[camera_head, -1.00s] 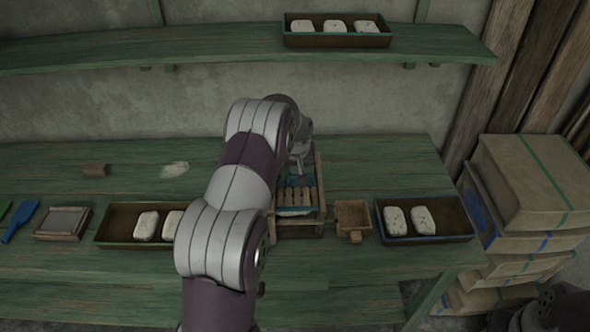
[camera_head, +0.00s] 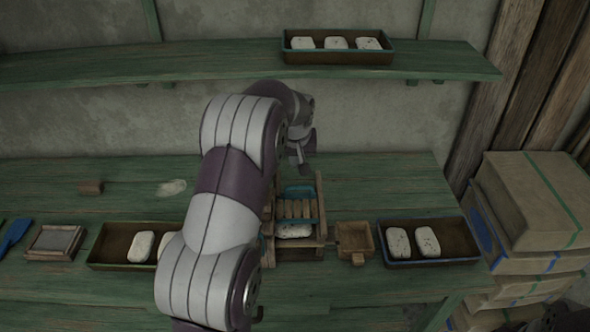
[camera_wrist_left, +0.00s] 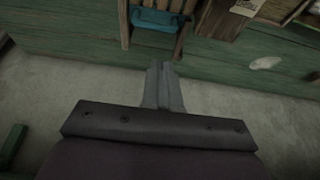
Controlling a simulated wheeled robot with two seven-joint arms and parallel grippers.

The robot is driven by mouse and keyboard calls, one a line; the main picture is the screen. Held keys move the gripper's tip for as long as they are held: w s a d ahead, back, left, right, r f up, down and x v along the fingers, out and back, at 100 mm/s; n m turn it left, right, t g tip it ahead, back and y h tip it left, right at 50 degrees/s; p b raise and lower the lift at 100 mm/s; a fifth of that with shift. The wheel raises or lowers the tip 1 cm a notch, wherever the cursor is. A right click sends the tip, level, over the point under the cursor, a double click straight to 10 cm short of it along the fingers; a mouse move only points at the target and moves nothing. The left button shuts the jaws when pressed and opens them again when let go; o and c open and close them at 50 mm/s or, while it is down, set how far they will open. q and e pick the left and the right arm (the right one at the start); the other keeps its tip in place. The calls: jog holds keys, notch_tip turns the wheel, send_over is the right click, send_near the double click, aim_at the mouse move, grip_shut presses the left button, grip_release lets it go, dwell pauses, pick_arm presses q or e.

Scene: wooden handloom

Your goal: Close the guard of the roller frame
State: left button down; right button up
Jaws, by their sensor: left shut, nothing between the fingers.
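The roller frame (camera_head: 268,240) is a small wooden frame with several wooden slats or rollers on the green bench. A teal piece (camera_head: 298,190) stands at its back end and a thin teal bar crosses it near the front. I cannot tell which part is the guard. A white block (camera_head: 293,231) lies at its front, under the bar. My left gripper (camera_head: 304,168) is just behind and above the frame's back end, shut and empty. In the left wrist view, its fingers (camera_wrist_left: 162,68) are together, apart from the teal piece (camera_wrist_left: 158,20). My right gripper does not show.
A tray with white blocks (camera_head: 120,236) stands left of the frame, partly behind my arm. A small wooden box (camera_head: 355,238) and a blue-rimmed tray (camera_head: 460,237) stand right. Cartons (camera_head: 535,200) are stacked at the far right. A shelf (camera_head: 200,62) runs above.

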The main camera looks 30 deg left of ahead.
pick_arm(q)
jog(key=w+a+f+p, duration=0.1)
jog(key=w+a, duration=0.1)
jog(key=w, duration=0.3)
jog(key=p, duration=0.4)
send_over(297, 202)
jog(key=w+a, duration=0.1)
jog(key=w, duration=0.2)
jog(key=f, duration=0.9)
jog(key=shift+w+a+f, duration=0.15)
jog(key=shift+a+f, duration=0.05)
jog(key=shift+f, duration=0.05)
jog(key=shift+w+f, duration=0.1)
jog(key=shift+f, duration=0.05)
